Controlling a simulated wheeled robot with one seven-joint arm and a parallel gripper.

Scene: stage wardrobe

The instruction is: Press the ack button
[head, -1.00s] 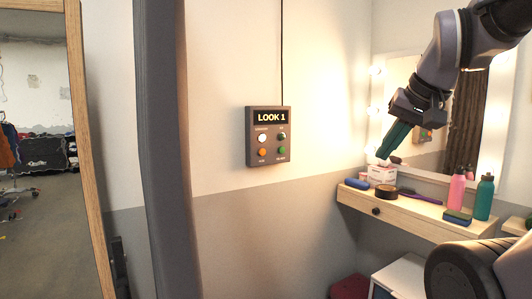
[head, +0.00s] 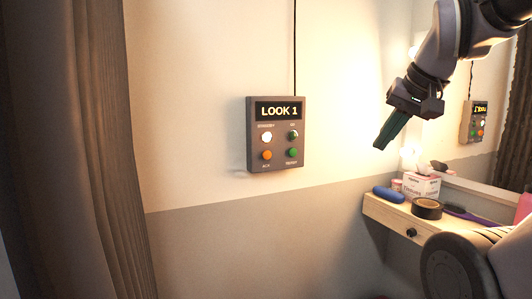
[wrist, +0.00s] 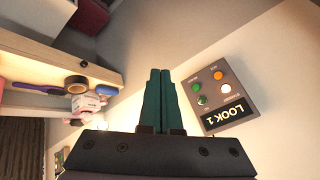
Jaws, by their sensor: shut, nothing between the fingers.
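A dark cue panel (head: 277,134) is mounted on the wall near the middle of the head view, with a display reading "LOOK 1". Below the display are a lit white button (head: 265,137), a dark green one (head: 293,135), an orange ack button (head: 266,155) at lower left, and a green one (head: 292,152) at lower right. My gripper (head: 381,146), with teal fingers, is shut and empty, right of the panel and apart from it. In the wrist view the fingers (wrist: 160,72) point past the panel (wrist: 222,95), which shows upside down with the orange button (wrist: 218,75) visible.
A wooden shelf (head: 385,213) at right holds a tissue box (head: 421,185), a roll of dark tape (head: 427,208), a blue item (head: 388,195) and a purple brush (head: 465,214). A mirror stands behind it. A dark curtain (head: 85,150) hangs at left. Wall around the panel is clear.

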